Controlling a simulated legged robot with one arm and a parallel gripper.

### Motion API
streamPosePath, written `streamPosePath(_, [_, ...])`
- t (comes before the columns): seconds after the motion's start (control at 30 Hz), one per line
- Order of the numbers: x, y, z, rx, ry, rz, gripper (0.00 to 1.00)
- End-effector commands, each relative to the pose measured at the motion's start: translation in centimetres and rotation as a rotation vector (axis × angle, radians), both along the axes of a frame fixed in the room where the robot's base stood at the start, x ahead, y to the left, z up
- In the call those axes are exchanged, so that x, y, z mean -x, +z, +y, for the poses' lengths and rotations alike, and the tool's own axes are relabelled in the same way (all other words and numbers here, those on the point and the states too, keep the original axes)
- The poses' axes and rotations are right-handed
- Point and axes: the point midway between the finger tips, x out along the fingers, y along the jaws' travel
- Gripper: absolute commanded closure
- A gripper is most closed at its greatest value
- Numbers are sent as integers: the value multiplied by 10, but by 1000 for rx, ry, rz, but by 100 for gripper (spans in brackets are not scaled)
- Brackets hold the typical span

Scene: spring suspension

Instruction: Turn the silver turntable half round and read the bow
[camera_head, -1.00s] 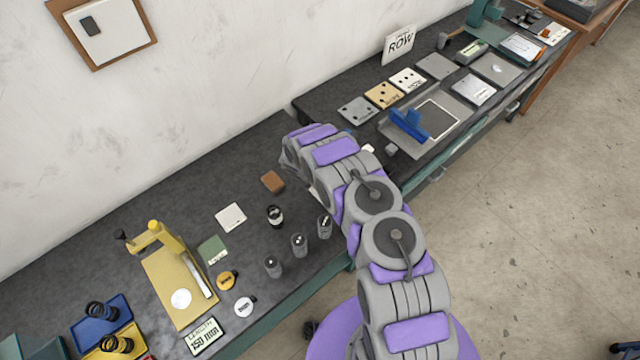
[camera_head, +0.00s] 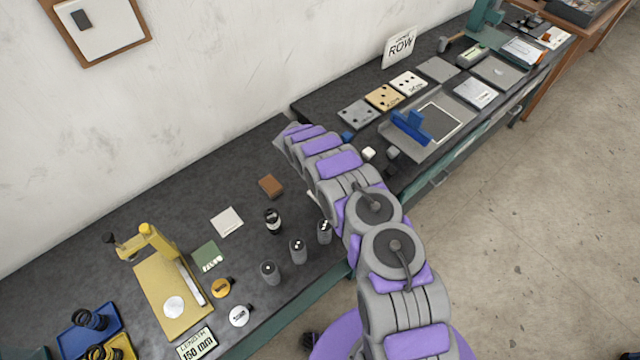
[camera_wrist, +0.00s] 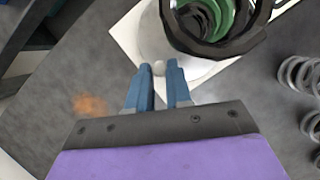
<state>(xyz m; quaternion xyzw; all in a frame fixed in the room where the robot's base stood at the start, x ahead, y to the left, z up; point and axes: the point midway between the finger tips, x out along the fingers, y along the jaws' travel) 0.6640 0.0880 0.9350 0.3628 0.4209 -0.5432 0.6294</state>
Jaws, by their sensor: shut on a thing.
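In the wrist view, the silver turntable (camera_wrist: 150,42) is a pale round disc on a white square sheet (camera_wrist: 124,38). A tall dark-rimmed part with a green coil inside (camera_wrist: 222,18) stands over it and is cut off by the top edge. My gripper (camera_wrist: 160,80) has two blue fingers close around a small pale knob (camera_wrist: 159,68) at the disc's near edge. In the head view, my arm hides the turntable and the fingers. I cannot make out the bow reading.
Grey springs (camera_wrist: 298,74) stand right of the turntable in the wrist view. In the head view, several dark cylinders (camera_head: 298,250) stand left of my arm. A yellow fixture (camera_head: 170,292) is further left. A grey tray with a blue part (camera_head: 410,127) lies to the right.

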Motion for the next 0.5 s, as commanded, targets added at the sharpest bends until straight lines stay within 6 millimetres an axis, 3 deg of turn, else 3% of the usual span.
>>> streamPosePath(0.5, [-5, 0, -1, -2, -91, -3, 100])
